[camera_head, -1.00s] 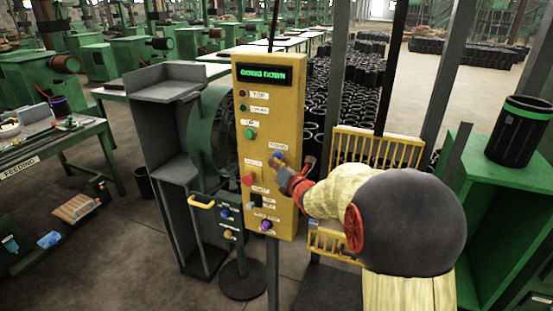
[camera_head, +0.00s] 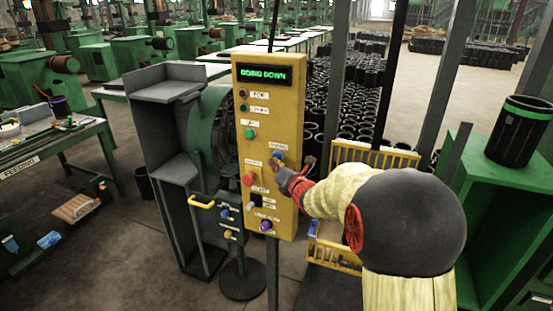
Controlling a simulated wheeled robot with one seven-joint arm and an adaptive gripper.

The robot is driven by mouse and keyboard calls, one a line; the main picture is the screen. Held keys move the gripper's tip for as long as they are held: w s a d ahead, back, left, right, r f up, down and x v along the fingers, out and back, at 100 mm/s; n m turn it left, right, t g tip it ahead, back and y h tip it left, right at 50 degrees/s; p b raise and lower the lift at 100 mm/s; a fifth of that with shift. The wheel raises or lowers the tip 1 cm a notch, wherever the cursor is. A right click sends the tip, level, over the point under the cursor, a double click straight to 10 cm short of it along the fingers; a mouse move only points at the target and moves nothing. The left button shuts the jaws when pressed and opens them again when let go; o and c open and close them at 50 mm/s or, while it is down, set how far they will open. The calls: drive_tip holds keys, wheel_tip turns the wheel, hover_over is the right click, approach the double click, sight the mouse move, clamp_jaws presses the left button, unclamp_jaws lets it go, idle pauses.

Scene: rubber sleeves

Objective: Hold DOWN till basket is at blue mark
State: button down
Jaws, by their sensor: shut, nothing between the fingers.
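The yellow control panel (camera_head: 283,130) stands upright in the middle, and its display (camera_head: 264,75) reads GOING DOWN in green. My gripper (camera_head: 281,169) is shut and empty, its tip at the blue button (camera_head: 278,156) on the panel's right side. It appears to touch the button, but the exact contact is hidden. The label above the button is too blurred to read. The basket (camera_head: 375,153) is a yellow barred cage behind my arm, which hides much of it. A small blue patch (camera_head: 313,227) shows near the basket's lower left; I cannot tell whether it is the blue mark.
The panel also carries a red knob (camera_head: 249,179), a green button (camera_head: 250,134) and several other controls. A green cabinet (camera_head: 490,190) with a black bin (camera_head: 519,130) on top stands at the right. Dark posts rise around the basket. A feeding table (camera_head: 50,145) is at the left.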

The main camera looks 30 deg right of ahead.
idle(0.3)
drive_tip(key=shift+s+a+b, duration=0.45)
drive_tip(key=shift+a+b, duration=0.1)
drive_tip(key=shift+b, duration=0.3)
drive_tip(key=shift+a, duration=0.1)
drive_tip(key=shift+s+a+b, duration=0.8)
drive_tip(key=shift+a+b, duration=0.15)
drive_tip(key=shift+b, duration=0.05)
drive_tip(key=shift+s+a+b, duration=0.75)
drive_tip(key=shift+a+b, duration=0.2)
drive_tip(key=shift+b, duration=0.05)
